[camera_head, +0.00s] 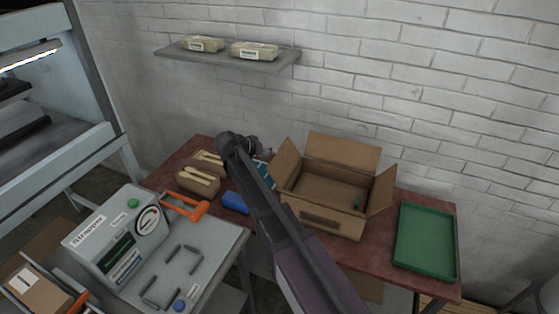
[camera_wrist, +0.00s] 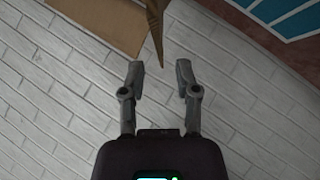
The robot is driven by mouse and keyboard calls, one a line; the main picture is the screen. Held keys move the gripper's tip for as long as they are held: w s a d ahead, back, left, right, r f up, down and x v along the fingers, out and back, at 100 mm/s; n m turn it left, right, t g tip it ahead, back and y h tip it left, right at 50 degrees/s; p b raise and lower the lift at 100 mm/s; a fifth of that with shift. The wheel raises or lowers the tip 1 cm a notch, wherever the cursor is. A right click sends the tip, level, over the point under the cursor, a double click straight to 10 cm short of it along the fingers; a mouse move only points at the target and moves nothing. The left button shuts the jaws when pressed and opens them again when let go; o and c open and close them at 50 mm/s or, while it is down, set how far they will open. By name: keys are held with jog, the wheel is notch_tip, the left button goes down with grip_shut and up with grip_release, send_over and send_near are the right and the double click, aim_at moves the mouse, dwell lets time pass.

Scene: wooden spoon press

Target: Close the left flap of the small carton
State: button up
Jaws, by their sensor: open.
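The small open carton (camera_head: 318,190) stands on the red table in the head view, its flaps spread. Its left flap (camera_head: 287,163) stands up and leans outward. In the wrist view the flap shows as a narrow brown wedge (camera_wrist: 155,28), almost edge-on, its tip between my fingertips in the picture. Another brown carton panel (camera_wrist: 95,22) fills the top left there. My gripper (camera_wrist: 160,78) is open, with nothing clamped. In the head view it is behind and left of the carton, mostly hidden by my arm. I cannot tell whether a finger touches the flap.
A green tray (camera_head: 426,242) lies right of the carton. Bundles of wooden spoons (camera_head: 198,183) and a blue object (camera_head: 235,202) lie left of it. A white brick wall (camera_head: 420,90) stands close behind, with a shelf (camera_head: 228,58) above. A grey machine (camera_head: 120,235) is front left.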

aim_at(280, 154)
jog(key=shift+b+x, duration=1.5)
jog(key=shift+x, duration=1.55)
grip_shut()
